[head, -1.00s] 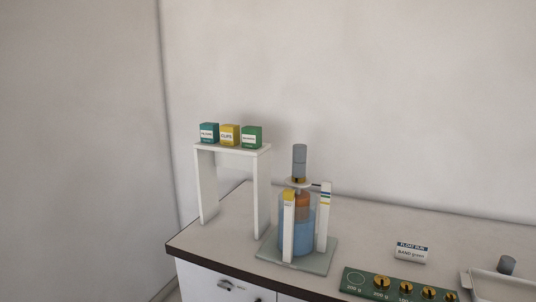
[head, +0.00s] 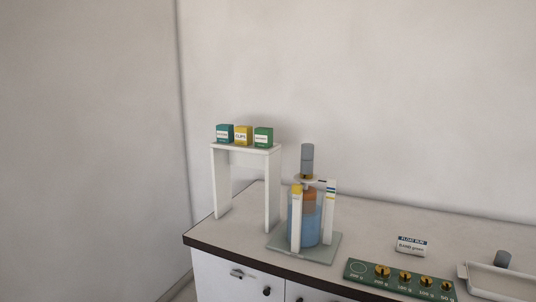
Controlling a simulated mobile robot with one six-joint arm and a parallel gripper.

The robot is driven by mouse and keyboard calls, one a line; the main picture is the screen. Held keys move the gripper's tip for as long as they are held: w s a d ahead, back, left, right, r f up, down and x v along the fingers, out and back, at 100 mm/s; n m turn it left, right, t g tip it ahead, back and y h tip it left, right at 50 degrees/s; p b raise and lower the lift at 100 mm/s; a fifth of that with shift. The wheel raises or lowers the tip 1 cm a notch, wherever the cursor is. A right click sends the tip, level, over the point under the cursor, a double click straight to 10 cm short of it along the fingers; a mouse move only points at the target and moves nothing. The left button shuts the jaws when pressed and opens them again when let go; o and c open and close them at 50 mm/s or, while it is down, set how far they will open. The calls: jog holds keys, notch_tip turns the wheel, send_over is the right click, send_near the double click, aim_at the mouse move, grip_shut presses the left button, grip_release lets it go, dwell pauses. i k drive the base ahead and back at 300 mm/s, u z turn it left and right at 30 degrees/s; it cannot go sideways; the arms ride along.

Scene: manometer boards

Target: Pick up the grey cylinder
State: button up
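Two grey cylinders show in the head view. One grey cylinder (head: 307,158) stands upright on top of the float apparatus, above a small round platform and a brass-coloured piece. Below it is a clear vessel of blue liquid (head: 304,228) with an orange float (head: 310,201) inside, between white upright posts. A second, shorter grey cylinder (head: 502,259) shows at the white tray (head: 492,283) on the far right; its lower part is hard to make out. My gripper is not in view.
A white stand (head: 222,186) holds teal, yellow and green boxes left of the vessel. A green board (head: 362,279) with brass weights lies at the front right, with a small label block (head: 412,246) behind it. The counter's front edge runs below the apparatus.

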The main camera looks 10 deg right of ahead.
aim_at(307, 149)
jog(key=u, duration=0.05)
jog(key=k, duration=0.25)
jog(key=u, duration=1.7)
jog(key=k, duration=0.65)
jog(key=z, duration=0.35)
jog(key=i, duration=1.7)
jog(key=u, duration=0.3)
